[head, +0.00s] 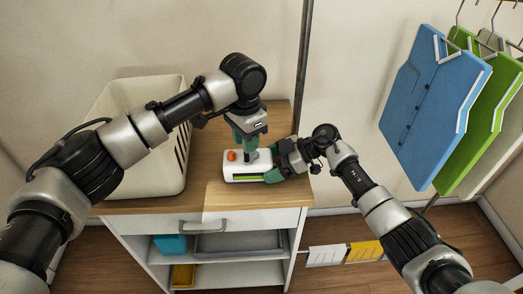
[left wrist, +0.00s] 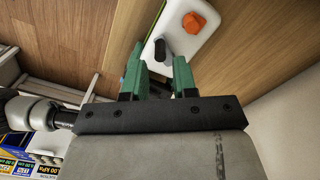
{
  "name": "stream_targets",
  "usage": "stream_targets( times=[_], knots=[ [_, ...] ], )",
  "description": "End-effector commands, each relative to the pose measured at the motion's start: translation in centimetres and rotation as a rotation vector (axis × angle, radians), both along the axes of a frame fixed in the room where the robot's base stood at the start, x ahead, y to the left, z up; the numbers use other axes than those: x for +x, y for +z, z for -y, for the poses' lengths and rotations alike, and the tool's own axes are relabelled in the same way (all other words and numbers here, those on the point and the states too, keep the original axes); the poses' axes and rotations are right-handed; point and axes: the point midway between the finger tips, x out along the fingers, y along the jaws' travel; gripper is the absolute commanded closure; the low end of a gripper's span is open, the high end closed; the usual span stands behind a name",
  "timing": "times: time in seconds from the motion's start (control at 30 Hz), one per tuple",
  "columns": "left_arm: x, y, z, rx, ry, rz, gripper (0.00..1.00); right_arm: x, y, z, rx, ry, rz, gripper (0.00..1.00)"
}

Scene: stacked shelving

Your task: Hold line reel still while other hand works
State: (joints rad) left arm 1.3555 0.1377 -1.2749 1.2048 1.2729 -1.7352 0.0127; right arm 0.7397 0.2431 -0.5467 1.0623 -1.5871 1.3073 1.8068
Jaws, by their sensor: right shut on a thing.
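The line reel appears to be the white box-like device (head: 232,174) on the wooden counter top, with an orange knob, a dark upright peg and a green strip along its front. It also shows in the left wrist view (left wrist: 182,42). My right gripper (head: 272,167) is shut on the reel's right end; its fingertips are partly hidden. My left gripper (head: 247,140) is above the reel, pointing down. In the left wrist view its green fingers (left wrist: 158,75) are apart, with the dark peg (left wrist: 162,49) just beyond and between the tips. I cannot tell whether they touch it.
A cream slotted basket (head: 124,99) stands on the counter's left, close behind my left arm. Below are a drawer (head: 200,226) and open shelves with a blue box (head: 170,244). Blue and green garments (head: 432,105) hang at the right. Free counter (head: 205,196) lies left of the reel.

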Motion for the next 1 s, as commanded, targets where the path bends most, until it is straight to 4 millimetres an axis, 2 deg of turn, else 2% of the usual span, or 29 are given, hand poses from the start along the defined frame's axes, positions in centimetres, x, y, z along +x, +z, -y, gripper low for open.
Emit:
stream_targets(
  times=[0.1,0.23,0.6,0.77,0.9,1.0],
  knots=[
    [0.0,-1.4,0.0,0.000,0.002,-0.002,0.72,0.0,0.0,0.0,-0.001,0.001,0.000,0.34],
    [0.0,-2.3,0.0,0.000,0.001,-0.002,0.72,0.0,0.0,0.0,-0.001,0.001,0.000,0.34],
    [0.0,-2.7,0.0,0.000,0.002,0.000,0.72,0.0,0.0,0.0,-0.001,0.001,0.000,0.34],
    [0.0,-2.7,0.0,0.000,0.002,0.000,0.97,0.0,0.0,0.0,-0.001,0.001,0.000,0.34],
    [0.0,-2.7,0.0,0.000,0.011,0.000,0.97,0.0,0.0,0.0,-0.001,0.001,0.000,0.34],
    [-0.1,-2.7,0.4,-0.003,0.088,-0.001,0.97,0.0,0.0,0.0,-0.001,0.001,0.000,0.34]
  ],
)
